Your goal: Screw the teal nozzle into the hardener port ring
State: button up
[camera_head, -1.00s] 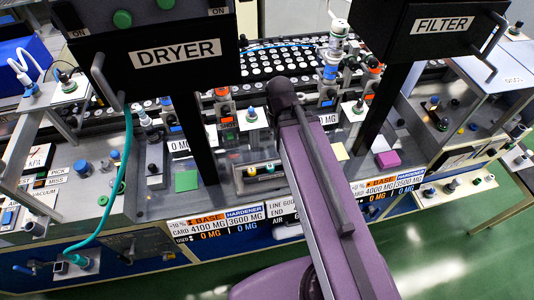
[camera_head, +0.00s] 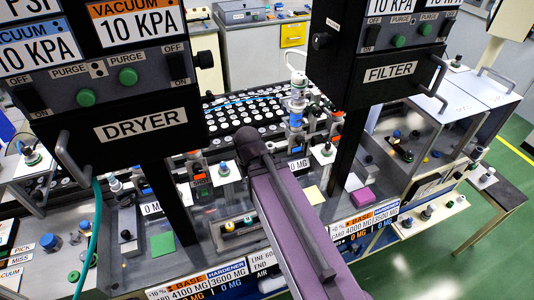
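My purple arm (camera_head: 300,235) reaches up from the bottom edge to a dark joint near the middle of the bench. My gripper does not show in this view. I cannot make out the teal nozzle or the hardener port ring among the small parts. A hardener label (camera_head: 228,271) is on the bench front, left of my arm. A white and blue upright fitting (camera_head: 297,100) stands beyond my arm's far end.
The black DRYER panel (camera_head: 140,124) hangs at left and the FILTER panel (camera_head: 390,72) at right, both on dark posts. A teal hose (camera_head: 90,240) hangs at left.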

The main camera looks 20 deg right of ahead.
notch_tip(320, 180, down, 7)
jog(key=b, duration=0.7)
jog(key=shift+f, duration=0.15)
jog(key=shift+o, duration=1.2)
jog(key=shift+d, duration=0.15)
